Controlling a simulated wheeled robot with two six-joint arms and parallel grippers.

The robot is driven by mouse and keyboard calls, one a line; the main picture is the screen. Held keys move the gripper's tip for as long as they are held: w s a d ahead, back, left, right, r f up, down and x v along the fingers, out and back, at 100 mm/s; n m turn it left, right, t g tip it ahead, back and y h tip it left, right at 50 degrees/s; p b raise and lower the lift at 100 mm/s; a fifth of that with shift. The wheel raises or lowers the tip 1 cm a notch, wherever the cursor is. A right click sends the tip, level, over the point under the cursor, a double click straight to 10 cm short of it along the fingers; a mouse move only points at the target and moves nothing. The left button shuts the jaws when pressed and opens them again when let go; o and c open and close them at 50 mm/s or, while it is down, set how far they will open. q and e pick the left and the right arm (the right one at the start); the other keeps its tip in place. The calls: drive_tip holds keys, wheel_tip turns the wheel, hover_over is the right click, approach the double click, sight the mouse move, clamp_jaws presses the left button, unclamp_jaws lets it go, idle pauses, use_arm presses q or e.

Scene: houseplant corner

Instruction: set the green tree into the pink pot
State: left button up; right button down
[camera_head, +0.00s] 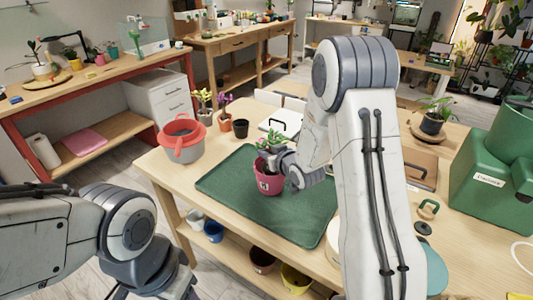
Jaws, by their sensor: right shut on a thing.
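The pink pot (267,185) stands upright on the dark green mat (235,185), near its middle. The green tree (270,141) shows directly above the pot's mouth, with its leaves upright. Its lower part is hidden by the pot and my gripper, so I cannot tell whether it rests on the pot's bottom. My right gripper (281,162) reaches in from the right at the pot's rim and is shut on the green tree. Its fingertips are small and partly hidden. My left arm shows at the lower left; its gripper is out of view.
A grey and red bucket (182,143) stands left of the mat. Small potted plants (224,119) and a black pot (241,128) stand behind it. A green watering can (495,180) and a dark potted plant (432,121) are at the right. The mat's front is clear.

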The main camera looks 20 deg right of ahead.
drive_tip(key=shift+f, duration=0.35)
idle(0.4)
drive_tip(key=c, duration=0.7)
unclamp_jaws()
drive_tip(key=shift+s+b, duration=0.1)
drive_tip(key=shift+b, duration=0.2)
drive_tip(key=v, duration=0.7)
drive_tip(key=shift+s+d+r+b, duration=0.15)
drive_tip(key=shift+s+r+b, duration=0.05)
drive_tip(key=shift+s+b, duration=0.15)
drive_tip(key=shift+b+v, duration=1.3)
drive_tip(key=shift+b, duration=0.9)
